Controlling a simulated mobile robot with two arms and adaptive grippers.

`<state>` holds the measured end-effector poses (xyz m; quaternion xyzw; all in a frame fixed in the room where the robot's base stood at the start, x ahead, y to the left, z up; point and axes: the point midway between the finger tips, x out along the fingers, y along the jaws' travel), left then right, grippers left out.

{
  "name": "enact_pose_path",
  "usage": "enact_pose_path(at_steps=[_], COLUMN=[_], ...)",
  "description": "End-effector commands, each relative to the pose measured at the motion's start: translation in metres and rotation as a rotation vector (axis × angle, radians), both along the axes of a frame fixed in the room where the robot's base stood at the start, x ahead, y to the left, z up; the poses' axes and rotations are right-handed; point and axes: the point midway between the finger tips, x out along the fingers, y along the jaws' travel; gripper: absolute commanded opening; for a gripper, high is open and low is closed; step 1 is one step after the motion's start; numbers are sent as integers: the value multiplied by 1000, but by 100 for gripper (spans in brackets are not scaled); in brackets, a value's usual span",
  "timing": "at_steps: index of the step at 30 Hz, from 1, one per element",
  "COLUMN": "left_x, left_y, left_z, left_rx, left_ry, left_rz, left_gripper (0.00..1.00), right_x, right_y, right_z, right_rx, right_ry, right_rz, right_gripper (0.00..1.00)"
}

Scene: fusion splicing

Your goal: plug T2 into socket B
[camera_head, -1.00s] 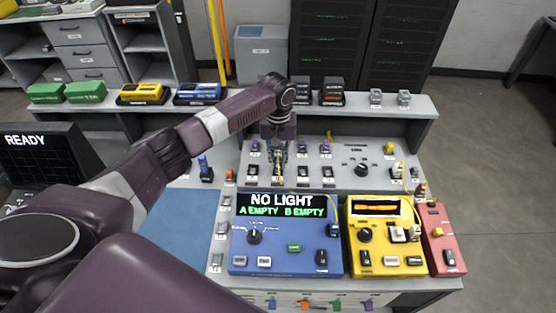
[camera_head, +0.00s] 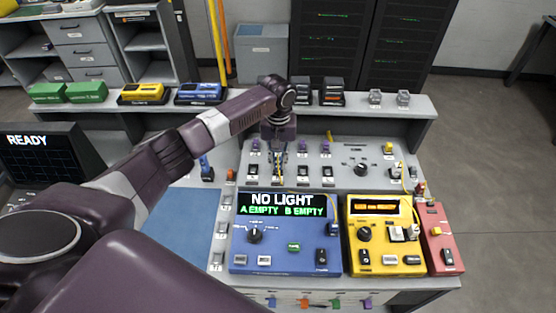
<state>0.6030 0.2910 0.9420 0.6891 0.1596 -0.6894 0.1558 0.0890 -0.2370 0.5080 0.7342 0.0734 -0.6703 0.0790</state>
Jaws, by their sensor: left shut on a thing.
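My left gripper (camera_head: 277,163) reaches over the grey panel (camera_head: 345,178) from behind my long arm. It is shut on a small plug, mostly hidden by the fingers, with a thin yellow strand below it. The fingers are in the second column of the panel, between purple-topped connectors. The blue meter (camera_head: 285,261) stands in front; its screen (camera_head: 283,205) reads NO LIGHT, A EMPTY, B EMPTY. The labels T2 and socket B are too small to make out. My right gripper is not in view.
A yellow meter (camera_head: 377,251) and a red unit (camera_head: 441,259) stand right of the blue meter. A blue mat (camera_head: 180,228) lies left, partly behind my arm. A monitor (camera_head: 45,160) reads READY. Coloured boxes line the back shelf (camera_head: 400,116).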

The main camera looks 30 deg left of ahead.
Motion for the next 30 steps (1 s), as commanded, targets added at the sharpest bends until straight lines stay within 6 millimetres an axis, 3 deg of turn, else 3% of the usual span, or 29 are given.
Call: enact_pose_path(at_steps=[14, 15, 20, 30], left_x=[0, 0, 0, 0], left_y=[0, 0, 0, 0], left_z=[-8, -8, -8, -5], left_rx=[-1, -1, 0, -1], left_ry=[0, 0, 0, 0], left_rz=[0, 0, 0, 0], left_gripper=[0, 15, 32, 34], right_x=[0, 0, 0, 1], right_y=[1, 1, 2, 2], right_z=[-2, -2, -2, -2], right_rx=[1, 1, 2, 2], right_ry=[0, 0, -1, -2], right_rz=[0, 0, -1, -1], right_gripper=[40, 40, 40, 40])
